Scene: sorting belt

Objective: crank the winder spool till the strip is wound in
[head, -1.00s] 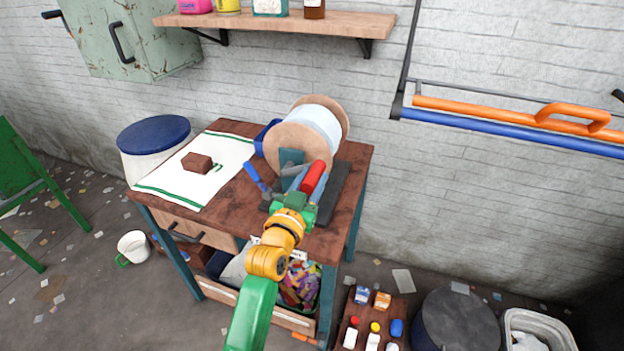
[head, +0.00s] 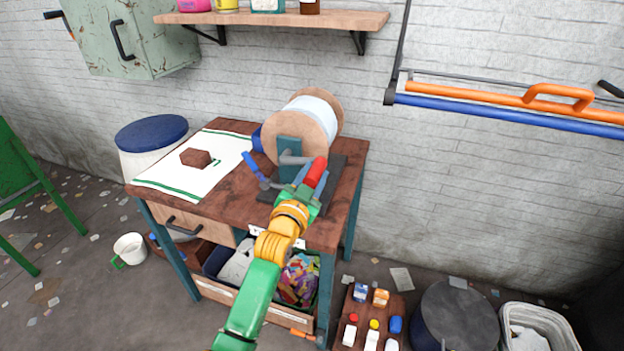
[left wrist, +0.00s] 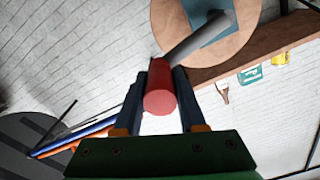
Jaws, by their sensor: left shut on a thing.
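The winder spool (head: 276,138) stands on the wooden table, with wooden flanges and a pale strip (head: 312,112) wound around its core. A grey crank arm (head: 294,159) runs from its hub to a red handle (head: 316,171). My left gripper (head: 311,181) is shut on the red handle. In the left wrist view, the red handle (left wrist: 160,92) lies between the two blue fingers, and the crank arm (left wrist: 195,38) leads to the spool's flange (left wrist: 242,42). A teal upright (head: 289,149) stands in front of the spool. My right gripper is not in view.
A white cloth (head: 170,182) with a brown block (head: 195,158) lies left on the table (head: 232,203). A blue lever (head: 256,169) is beside the winder. A shelf (head: 290,24) with bottles hangs above. An orange-and-blue rail (head: 500,110) is on the right wall.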

